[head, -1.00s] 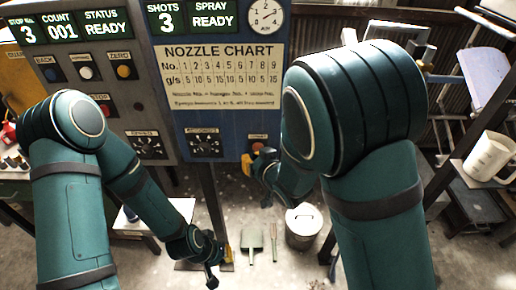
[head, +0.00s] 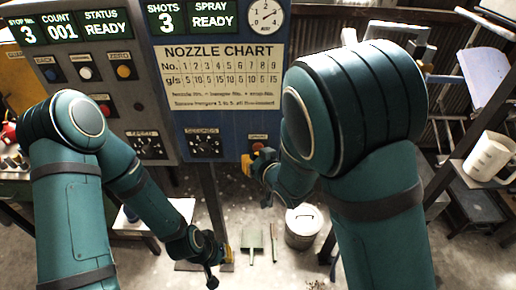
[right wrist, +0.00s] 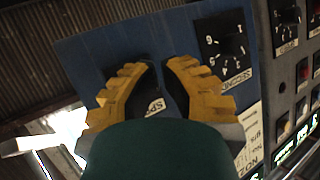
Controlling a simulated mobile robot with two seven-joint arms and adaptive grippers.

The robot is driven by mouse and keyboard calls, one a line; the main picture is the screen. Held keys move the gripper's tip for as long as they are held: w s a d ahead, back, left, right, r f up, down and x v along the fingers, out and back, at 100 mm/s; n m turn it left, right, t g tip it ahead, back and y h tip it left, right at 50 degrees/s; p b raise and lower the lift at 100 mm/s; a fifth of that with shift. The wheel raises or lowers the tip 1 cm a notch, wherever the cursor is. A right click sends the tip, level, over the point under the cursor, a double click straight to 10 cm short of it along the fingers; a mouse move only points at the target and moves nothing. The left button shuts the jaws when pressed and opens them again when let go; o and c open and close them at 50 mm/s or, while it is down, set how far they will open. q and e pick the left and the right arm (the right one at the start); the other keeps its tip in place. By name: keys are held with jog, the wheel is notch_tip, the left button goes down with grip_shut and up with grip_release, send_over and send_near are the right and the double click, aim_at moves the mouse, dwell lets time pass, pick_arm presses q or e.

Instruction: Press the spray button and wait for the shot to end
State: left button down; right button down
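The spray button (head: 257,146) is a small reddish spot under its label at the lower right of the blue panel (head: 225,128), partly covered by my right gripper. My right gripper (head: 258,158) has its yellow fingers right at the button. In the right wrist view, its fingers (right wrist: 160,68) lean together with a narrow gap, and part of the spray label (right wrist: 155,106) shows between them. The button is hidden there, so contact cannot be told. The spray display (head: 212,14) reads READY and the shots display (head: 166,17) reads 3. My left gripper (head: 228,256) hangs low, its opening unclear.
A seconds dial (head: 205,144) sits left of the spray button. The grey panel (head: 130,100) with several buttons stands further left. A lidded metal can (head: 303,226) and a scoop (head: 252,238) are on the floor below. A white mug (head: 489,157) stands on the right shelf.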

jog(key=shift+w, duration=0.2)
jog(key=shift+w+b, duration=0.25)
jog(key=shift+b, duration=0.05)
jog(key=shift+w, duration=0.45)
dwell(0.9)
dwell(0.3)
jog(key=shift+s+b, duration=0.5)
jog(key=shift+s, duration=0.4)
jog(key=s+b, duration=0.1)
jog(key=s, duration=0.4)
